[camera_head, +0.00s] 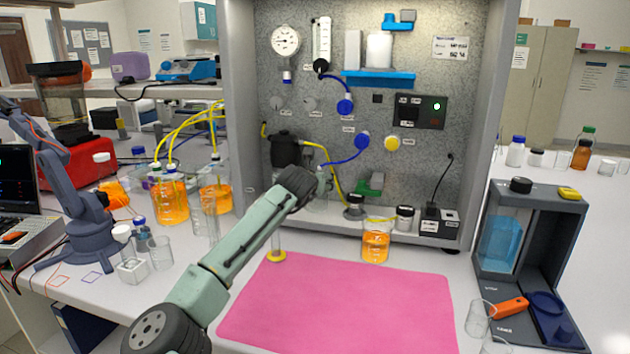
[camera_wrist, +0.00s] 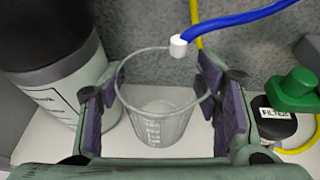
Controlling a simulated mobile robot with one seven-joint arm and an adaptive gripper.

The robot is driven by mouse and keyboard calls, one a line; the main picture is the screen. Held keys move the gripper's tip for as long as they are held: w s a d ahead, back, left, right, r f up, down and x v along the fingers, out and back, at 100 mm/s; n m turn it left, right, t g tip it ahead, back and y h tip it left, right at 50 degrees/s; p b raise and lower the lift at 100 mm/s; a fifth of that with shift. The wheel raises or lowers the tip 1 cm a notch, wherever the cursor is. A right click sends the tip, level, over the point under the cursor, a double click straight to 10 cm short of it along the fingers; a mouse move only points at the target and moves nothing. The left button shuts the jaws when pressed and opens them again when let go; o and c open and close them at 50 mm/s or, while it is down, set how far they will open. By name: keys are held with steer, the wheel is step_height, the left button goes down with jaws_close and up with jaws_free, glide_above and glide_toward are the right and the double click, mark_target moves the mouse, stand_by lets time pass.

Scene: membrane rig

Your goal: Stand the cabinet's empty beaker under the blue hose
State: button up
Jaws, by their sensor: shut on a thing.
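The empty clear beaker (camera_wrist: 160,125) is between the two purple-padded fingers of my gripper (camera_wrist: 162,88) in the wrist view, upright, with both fingers against its sides. The blue hose (camera_wrist: 235,18) comes in from the upper right, and its white tip is over the beaker's far rim. Whether the beaker's base touches the white floor below is hard to tell. In the head view my gripper (camera_head: 302,184) reaches into the cabinet, and the beaker (camera_head: 321,196) shows partly behind it. The blue hose (camera_head: 345,158) runs down left from a round blue fitting.
A black-topped vessel (camera_wrist: 50,75) stands close left of my gripper. A filter bottle with a green valve (camera_wrist: 292,90) stands close right. A beaker of orange liquid (camera_head: 376,243) stands in front of the cabinet, behind the pink mat (camera_head: 340,310), which is clear.

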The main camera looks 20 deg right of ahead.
steer(key=shift+f, duration=0.2)
steer(key=o, duration=1.3)
steer(key=shift+c, duration=0.2)
steer(key=shift+a, duration=0.1)
